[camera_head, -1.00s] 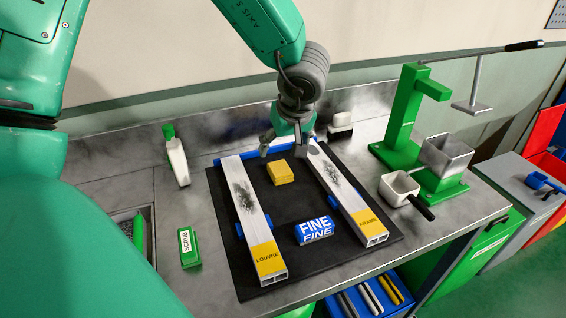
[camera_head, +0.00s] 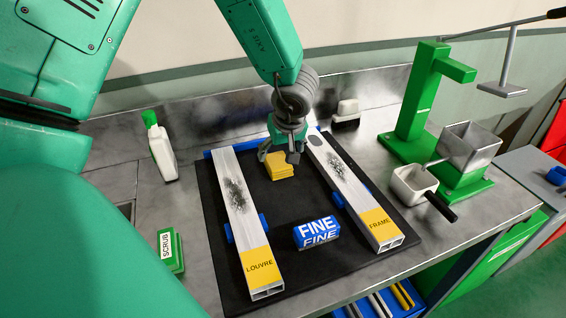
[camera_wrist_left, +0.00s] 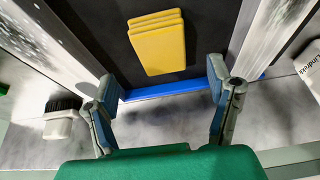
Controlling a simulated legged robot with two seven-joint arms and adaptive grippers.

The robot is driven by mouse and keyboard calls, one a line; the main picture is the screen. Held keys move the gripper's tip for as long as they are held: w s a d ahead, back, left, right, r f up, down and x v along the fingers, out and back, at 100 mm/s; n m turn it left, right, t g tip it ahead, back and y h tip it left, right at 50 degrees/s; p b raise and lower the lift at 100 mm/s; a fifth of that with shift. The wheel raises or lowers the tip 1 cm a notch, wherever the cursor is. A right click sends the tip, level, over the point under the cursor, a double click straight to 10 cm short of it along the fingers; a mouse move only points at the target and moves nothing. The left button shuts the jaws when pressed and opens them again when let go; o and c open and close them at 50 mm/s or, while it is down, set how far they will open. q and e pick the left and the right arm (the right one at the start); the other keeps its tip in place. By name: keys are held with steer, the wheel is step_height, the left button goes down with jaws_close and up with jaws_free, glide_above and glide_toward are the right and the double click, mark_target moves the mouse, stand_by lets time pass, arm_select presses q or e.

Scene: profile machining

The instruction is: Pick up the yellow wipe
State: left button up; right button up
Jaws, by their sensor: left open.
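The yellow wipe (camera_head: 281,171) is a small folded stack lying on the black mat (camera_head: 283,205) between two profiles. It also shows in the left wrist view (camera_wrist_left: 158,46), beyond and between the fingertips. My left gripper (camera_head: 281,157) points down just above and behind the wipe. In the left wrist view its two fingers (camera_wrist_left: 165,92) are spread wide with nothing between them. I see a gap between the fingers and the wipe there. My right gripper is in neither view.
The LOUVRE profile (camera_head: 240,210) lies left of the wipe and the FRAME profile (camera_head: 352,190) right. A blue FINE block (camera_head: 316,233) lies in front. A green SCRUB pad (camera_head: 170,252), a spray bottle (camera_head: 162,152), a brush (camera_head: 346,114) and a green press (camera_head: 415,105) stand around the mat.

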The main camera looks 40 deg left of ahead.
mark_target(275, 161)
arm_select(q)
steer(key=x, duration=0.3)
steer(key=a+b+x, duration=0.1)
steer(key=x, duration=0.2)
steer(key=shift+s+a+r, duration=0.1)
steer(key=shift+a, duration=0.1)
steer(key=shift+d, duration=0.25)
steer(key=shift+d+r, duration=0.2)
steer(key=shift+d, duration=0.65)
steer(key=shift+d+r, duration=0.15)
steer(key=shift+d, duration=0.1)
steer(key=shift+c, duration=0.4)
steer(key=c, duration=0.7)
steer(key=shift+a, duration=0.2)
steer(key=c, duration=0.4)
steer(key=shift+o, duration=0.2)
steer(key=shift+a, duration=0.35)
steer(key=shift+s+a+f, duration=0.15)
steer(key=shift+a+f, duration=0.2)
steer(key=shift+a, duration=0.1)
steer(key=shift+c, duration=1)
steer(key=r+p, duration=0.1)
steer(key=r, duration=0.5)
steer(key=r+p, duration=0.1)
steer(key=r, duration=0.3)
steer(key=shift+d+p, duration=0.3)
steer(key=shift+w, duration=0.25)
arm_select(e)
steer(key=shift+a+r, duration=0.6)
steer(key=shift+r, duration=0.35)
